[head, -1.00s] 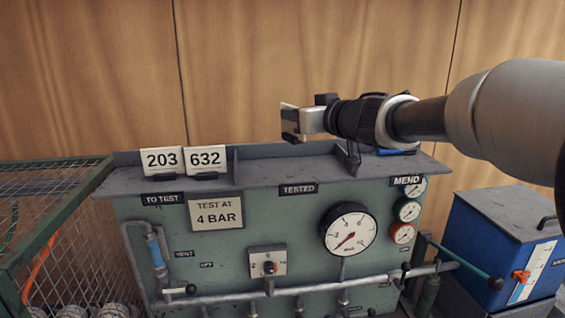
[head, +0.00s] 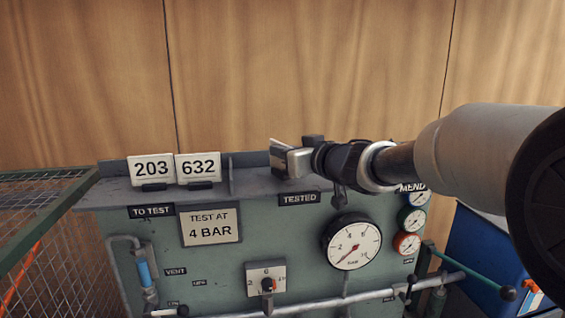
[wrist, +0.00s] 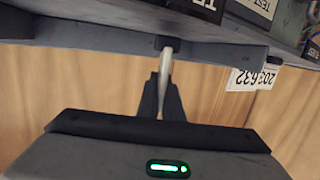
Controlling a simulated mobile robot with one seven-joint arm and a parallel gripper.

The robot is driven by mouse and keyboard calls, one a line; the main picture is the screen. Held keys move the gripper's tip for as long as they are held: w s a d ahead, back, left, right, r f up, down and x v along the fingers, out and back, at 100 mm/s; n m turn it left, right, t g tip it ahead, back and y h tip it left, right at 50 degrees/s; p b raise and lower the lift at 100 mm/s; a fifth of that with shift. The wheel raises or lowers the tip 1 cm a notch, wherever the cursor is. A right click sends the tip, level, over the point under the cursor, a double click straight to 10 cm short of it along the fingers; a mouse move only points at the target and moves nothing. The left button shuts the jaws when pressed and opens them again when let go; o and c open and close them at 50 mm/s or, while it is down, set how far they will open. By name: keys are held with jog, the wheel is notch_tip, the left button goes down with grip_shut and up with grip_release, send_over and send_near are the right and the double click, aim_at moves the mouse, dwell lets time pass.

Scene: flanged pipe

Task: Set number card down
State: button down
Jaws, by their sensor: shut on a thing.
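My gripper (head: 283,161) is at the shelf (head: 255,184) on top of the test panel, above the TESTED label (head: 299,199). It is shut on a white number card (wrist: 166,72), seen edge-on between the fingers (wrist: 160,98) in the wrist view. Its number is hidden. A dark foot at the card's lower end is at or very near the shelf; I cannot tell whether it touches. Cards 203 (head: 151,168) and 632 (head: 198,167) stand upright in the TO TEST section, left of a low divider (head: 231,174).
The MEND section (head: 411,188) lies to the right, partly behind my arm. A pressure gauge (head: 352,242) is on the panel below. A wire cage (head: 40,225) stands at left and a blue box (head: 470,250) at right. A wooden wall is behind.

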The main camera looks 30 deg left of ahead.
jog(key=shift+f, duration=0.6)
jog(key=c, duration=1.9)
grip_release()
